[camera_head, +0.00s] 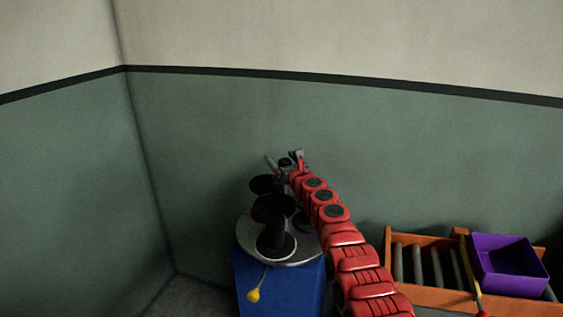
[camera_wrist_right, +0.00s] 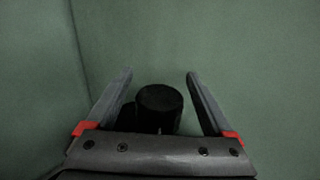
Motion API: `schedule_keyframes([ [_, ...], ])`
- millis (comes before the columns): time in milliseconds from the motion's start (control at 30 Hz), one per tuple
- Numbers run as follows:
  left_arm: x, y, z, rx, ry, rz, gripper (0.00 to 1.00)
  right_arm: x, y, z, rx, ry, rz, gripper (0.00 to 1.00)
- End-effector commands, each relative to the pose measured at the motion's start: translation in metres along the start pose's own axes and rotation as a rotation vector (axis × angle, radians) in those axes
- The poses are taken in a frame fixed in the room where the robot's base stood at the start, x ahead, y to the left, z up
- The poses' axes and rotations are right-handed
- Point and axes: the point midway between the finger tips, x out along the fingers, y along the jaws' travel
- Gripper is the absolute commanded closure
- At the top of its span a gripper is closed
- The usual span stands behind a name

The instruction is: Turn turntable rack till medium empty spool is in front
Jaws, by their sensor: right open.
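The turntable rack (camera_head: 310,256) is a round grey disc on top of a blue stand (camera_head: 262,287). Several dark spools stand on it: one at the front (camera_head: 276,240) with a pale-rimmed base, one behind it (camera_head: 268,208), and one further back (camera_head: 262,184). I cannot tell which is the medium empty spool. My right gripper (camera_head: 285,160) is open at the back of the rack, over or beyond the far spools. In the right wrist view a black cylinder (camera_wrist_right: 160,105) shows between the open fingers; I cannot tell whether they touch it. My left gripper is not in view.
A yellow knob (camera_head: 253,295) hangs at the stand's front. At right is an orange wooden roller rack (camera_head: 420,298) with a purple bin (camera_head: 510,283) on it. Green walls meet in a corner at left, close behind the rack.

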Motion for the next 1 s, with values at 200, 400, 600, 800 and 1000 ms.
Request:
schedule_keyframes([
  [200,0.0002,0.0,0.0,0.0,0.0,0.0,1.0,0.0,0.0002,-0.0001,0.0,0.0,0.0,0.41],
  [400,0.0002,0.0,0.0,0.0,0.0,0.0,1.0,-0.0001,0.0002,-0.0004,0.0,0.001,0.001,0.77],
  [600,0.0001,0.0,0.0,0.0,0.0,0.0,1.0,-0.0001,0.0003,-0.0005,0.0,0.001,0.001,1.0],
  [800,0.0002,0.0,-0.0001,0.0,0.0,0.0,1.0,-0.0001,0.0003,-0.0007,0.0,0.001,0.001,1.0],
  [1000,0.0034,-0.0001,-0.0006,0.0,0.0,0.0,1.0,-0.0022,-0.0024,-0.0005,0.0,0.002,0.005,1.0],
])
